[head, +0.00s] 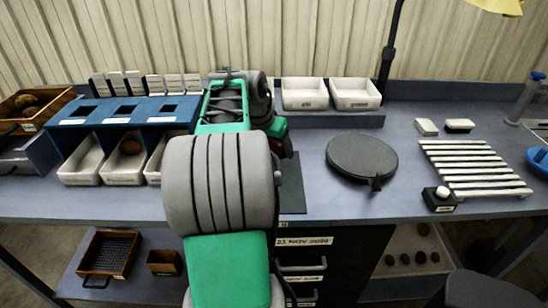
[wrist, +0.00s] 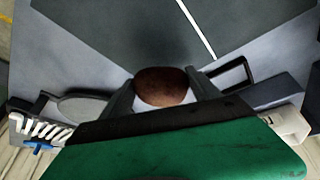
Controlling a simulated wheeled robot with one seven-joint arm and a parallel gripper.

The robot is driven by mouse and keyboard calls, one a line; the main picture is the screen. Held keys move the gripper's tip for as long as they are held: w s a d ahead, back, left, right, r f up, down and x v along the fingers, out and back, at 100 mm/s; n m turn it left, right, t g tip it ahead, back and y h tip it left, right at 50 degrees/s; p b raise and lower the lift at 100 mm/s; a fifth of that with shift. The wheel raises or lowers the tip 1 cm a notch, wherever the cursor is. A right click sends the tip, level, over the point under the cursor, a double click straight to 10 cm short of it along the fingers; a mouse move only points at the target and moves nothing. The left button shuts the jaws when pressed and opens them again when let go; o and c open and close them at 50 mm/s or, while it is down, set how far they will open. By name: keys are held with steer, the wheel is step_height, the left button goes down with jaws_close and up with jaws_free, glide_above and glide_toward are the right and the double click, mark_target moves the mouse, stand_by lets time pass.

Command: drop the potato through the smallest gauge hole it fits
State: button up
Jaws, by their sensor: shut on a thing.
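A brown potato (wrist: 162,88) sits between the two dark fingers of my gripper (wrist: 160,80) in the wrist view; the gripper is shut on it. In the head view my green and grey arm hides the gripper and this potato. The blue gauge stand (head: 105,118) is at the left of the bench, with three dark square holes in its top and labels on its front edge. My arm partly covers the right tray (head: 154,168).
A wooden crate (head: 40,120) with potatoes is at the far left. Two white bins (head: 305,94) stand on a back shelf. A round black plate (head: 362,157), a slatted white rack (head: 475,170) and a black and white button box (head: 440,198) are on the right. Bench between plate and rack is clear.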

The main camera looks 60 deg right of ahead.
mark_target(274, 156)
steer(key=shift+w+d+f, duration=0.1)
steer(key=shift+f, duration=0.9)
steer(key=shift+w+d+f, duration=0.1)
steer(key=shift+f, duration=0.9)
steer(key=o, duration=1.5)
steer(key=shift+a, duration=0.1)
steer(key=shift+o, duration=0.2)
steer(key=shift+r, duration=0.3)
steer(key=p+v, duration=0.1)
steer(key=v, duration=1.1)
steer(key=w+a+f+n+t, duration=0.25)
steer(key=w+a+n, duration=0.25)
steer(key=w+a, duration=0.45)
steer(key=w+a+f+n+t+y, duration=0.15)
steer(key=a+n, duration=0.25)
steer(key=a, duration=0.6)
steer(key=w+a+f+n+y, duration=0.1)
steer(key=a+f+n, duration=0.25)
steer(key=a, duration=0.65)
steer(key=s+a+f+n+y, duration=0.1)
steer(key=s+a+f+n, duration=0.1)
steer(key=a, duration=0.5)
steer(key=s+a+f+n+y, duration=0.1)
steer(key=s+a+f+n, duration=0.1)
steer(key=a, duration=0.5)
steer(key=shift+a+f+n, duration=0.35)
steer(key=shift+f+n, duration=0.45)
steer(key=shift+n, duration=0.15)
steer(key=shift+c, duration=0.2)
